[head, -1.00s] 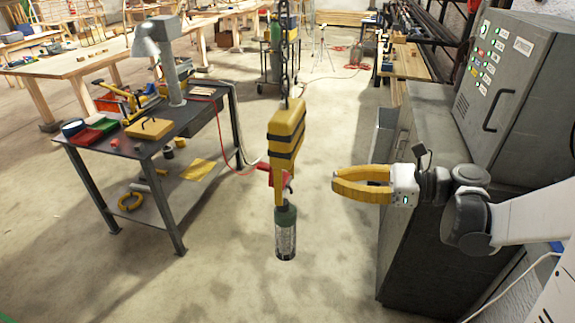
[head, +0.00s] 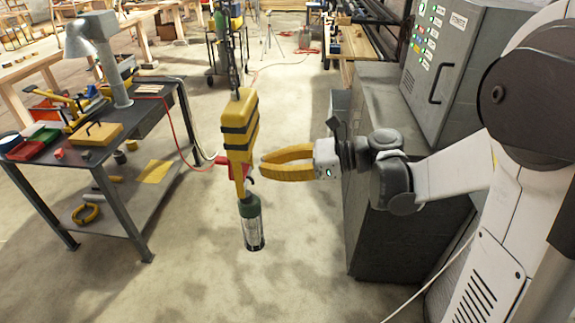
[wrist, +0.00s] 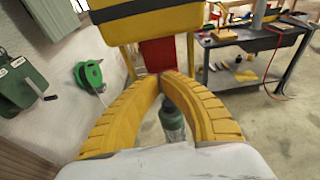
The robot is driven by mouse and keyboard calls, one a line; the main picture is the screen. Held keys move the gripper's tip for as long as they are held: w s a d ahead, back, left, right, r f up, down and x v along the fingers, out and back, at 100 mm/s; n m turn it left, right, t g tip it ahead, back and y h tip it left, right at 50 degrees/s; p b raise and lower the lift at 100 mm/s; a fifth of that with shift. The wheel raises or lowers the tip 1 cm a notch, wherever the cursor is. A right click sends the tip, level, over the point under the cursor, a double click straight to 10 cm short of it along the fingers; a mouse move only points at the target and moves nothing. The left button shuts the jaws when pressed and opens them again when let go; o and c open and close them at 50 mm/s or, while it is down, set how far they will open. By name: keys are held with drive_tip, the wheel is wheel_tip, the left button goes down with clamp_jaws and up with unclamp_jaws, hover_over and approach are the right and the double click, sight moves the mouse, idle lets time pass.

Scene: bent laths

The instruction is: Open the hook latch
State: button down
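A yellow block with two black bands (head: 238,125) hangs from a chain. It fills the top of the wrist view (wrist: 150,20). A red part (head: 232,171) sits on its lower section, with a small dark piece beside it; I cannot make out a hook latch clearly. The red part also shows just beyond my fingertips in the wrist view (wrist: 157,55). A green-topped cylinder (head: 250,222) hangs below. My gripper (head: 262,166) has curved yellow fingers whose tips meet, with nothing visible between them. It is just right of the red part; contact cannot be told.
A dark workbench (head: 110,140) with a lamp (head: 100,45) and tools stands left. A grey cabinet (head: 385,110) with a control box (head: 450,65) stands right, close to my arm. Floor below the hanging block is clear.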

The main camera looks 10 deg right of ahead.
drive_tip(key=x, duration=0.4)
drive_tip(key=shift+w+a+r, duration=0.1)
drive_tip(key=shift+a+r, duration=0.2)
drive_tip(key=shift+w+a+r+b, duration=0.1)
drive_tip(key=shift+w+a+b, duration=0.2)
drive_tip(key=shift+a, duration=0.35)
drive_tip(key=shift+b+x, duration=0.3)
drive_tip(key=shift+x, duration=0.55)
drive_tip(key=shift+r, duration=0.1)
